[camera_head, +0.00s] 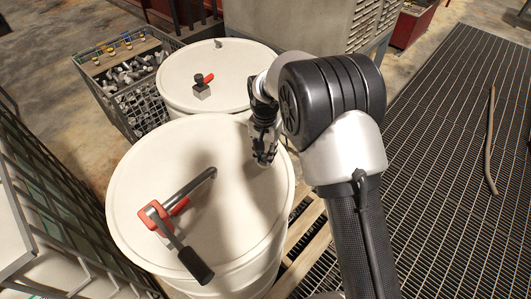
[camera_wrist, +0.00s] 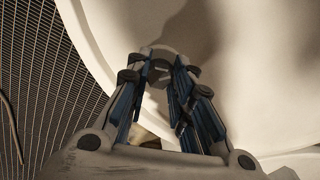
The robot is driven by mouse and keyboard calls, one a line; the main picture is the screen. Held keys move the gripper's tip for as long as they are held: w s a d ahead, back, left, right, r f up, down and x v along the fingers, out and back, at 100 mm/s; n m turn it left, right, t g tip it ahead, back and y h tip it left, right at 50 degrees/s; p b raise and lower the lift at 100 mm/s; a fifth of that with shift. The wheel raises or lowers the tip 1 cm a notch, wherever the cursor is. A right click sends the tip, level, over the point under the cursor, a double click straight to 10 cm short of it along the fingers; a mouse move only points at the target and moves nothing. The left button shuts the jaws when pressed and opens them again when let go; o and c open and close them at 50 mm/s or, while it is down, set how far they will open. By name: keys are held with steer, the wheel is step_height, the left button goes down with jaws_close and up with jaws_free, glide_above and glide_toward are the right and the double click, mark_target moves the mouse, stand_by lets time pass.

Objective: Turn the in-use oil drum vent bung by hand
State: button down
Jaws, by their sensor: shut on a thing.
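The in-use oil drum (camera_head: 130,190) is the near white drum, with a pump fitted on its lid. My gripper (camera_head: 264,163) points down at the right side of this lid, close to the rim. In the wrist view my gripper (camera_wrist: 160,62) has its fingertips drawn together on a small grey round piece, the vent bung (camera_wrist: 161,68). The fingers cover most of the bung in the wrist view and hide it in the head view. How far it is turned cannot be told. The drum's pale lid (camera_wrist: 235,75) lies beyond the fingertips.
The red pump (camera_head: 155,215) with a black-gripped crank (camera_head: 195,265) stands on the lid's left half. A second white drum (camera_head: 170,75) behind carries a red-levered valve (camera_head: 202,86). A wire crate (camera_head: 125,75) stands back left. Grating (camera_head: 440,170) with a hose (camera_head: 490,140) lies right.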

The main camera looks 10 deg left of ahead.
mark_target(264, 156)
steer(key=m, duration=0.5)
steer(key=shift+w+a+r, duration=0.15)
steer(key=shift+w+a+m, duration=0.1)
steer(key=shift+w+m, duration=0.05)
steer(key=shift+m, duration=2.25)
steer(key=shift+r, duration=0.1)
steer(key=c, duration=1.8)
jaws_free()
steer(key=o, duration=0.4)
step_height(264, 156, up, 12)
